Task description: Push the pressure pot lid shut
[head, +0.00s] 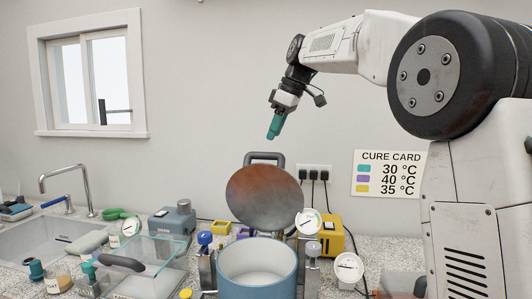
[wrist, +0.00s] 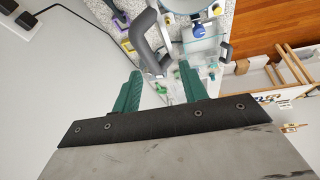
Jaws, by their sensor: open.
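The pressure pot (head: 257,279) is a blue cylinder with a pale inside, standing on the counter in the head view. Its round, brownish lid (head: 265,196) stands open, tilted up behind the pot's mouth. A grey loop handle (head: 264,156) sticks up at the lid's top edge. My gripper (head: 273,133) has teal fingers and hangs above the handle, apart from it in the head view. In the wrist view my gripper (wrist: 158,80) is open with its fingers spread and nothing held. The grey handle (wrist: 146,42) shows beyond the fingers there.
A clear box (head: 152,256) and small bottles stand left of the pot, near the sink (head: 60,236). A yellow device (head: 331,236) and gauges (head: 309,222) are at the right. Cables hang from a wall socket (head: 314,173). The air around my gripper looks clear.

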